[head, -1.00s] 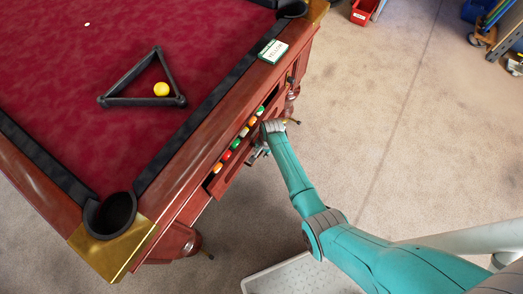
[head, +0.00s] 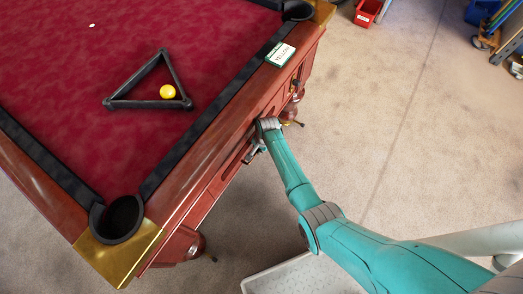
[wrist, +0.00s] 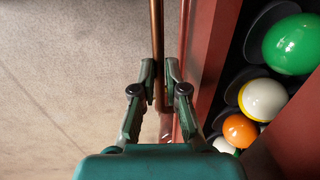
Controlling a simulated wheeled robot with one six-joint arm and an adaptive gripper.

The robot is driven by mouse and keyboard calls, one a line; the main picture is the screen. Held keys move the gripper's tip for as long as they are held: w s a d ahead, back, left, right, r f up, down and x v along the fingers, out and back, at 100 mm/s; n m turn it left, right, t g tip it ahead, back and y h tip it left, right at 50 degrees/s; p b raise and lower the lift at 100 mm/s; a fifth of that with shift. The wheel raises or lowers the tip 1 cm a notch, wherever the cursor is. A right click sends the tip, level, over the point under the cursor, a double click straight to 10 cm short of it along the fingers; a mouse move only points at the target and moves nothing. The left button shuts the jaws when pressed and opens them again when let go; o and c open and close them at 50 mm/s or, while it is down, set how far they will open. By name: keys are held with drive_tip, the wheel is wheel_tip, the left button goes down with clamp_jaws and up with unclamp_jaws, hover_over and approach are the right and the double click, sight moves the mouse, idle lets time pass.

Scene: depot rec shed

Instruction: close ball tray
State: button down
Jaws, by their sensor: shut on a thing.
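The ball tray is a long red-wood drawer in the pool table's side; its front (head: 226,175) looks close to the table side in the head view, with no balls showing there. In the wrist view, the tray front (wrist: 212,45) stands left of an open gap holding a green ball (wrist: 293,44), a white-and-yellow ball (wrist: 263,98) and an orange ball (wrist: 240,130). A brass-coloured handle bar (wrist: 156,30) runs along the tray's outer side. My gripper (wrist: 159,75) is shut on this bar; it also shows beside the tray in the head view (head: 254,153).
The pool table's red cloth (head: 60,70) bears a black triangle rack (head: 150,104) and a yellow ball (head: 167,91). A small card box (head: 281,54) lies on the rail. The carpet (head: 350,120) right of the table is clear. A red bin (head: 366,12) stands far off.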

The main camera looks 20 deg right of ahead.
drive_tip(key=shift+w+a+r, duration=0.1)
drive_tip(key=shift+w, duration=0.1)
drive_tip(key=c, duration=1.2)
unclamp_jaws()
wheel_tip(320, 180, up, 12)
drive_tip(key=s+d, duration=0.1)
drive_tip(key=shift+s+d, duration=0.15)
drive_tip(key=shift+s, duration=0.25)
drive_tip(key=shift+f, duration=0.2)
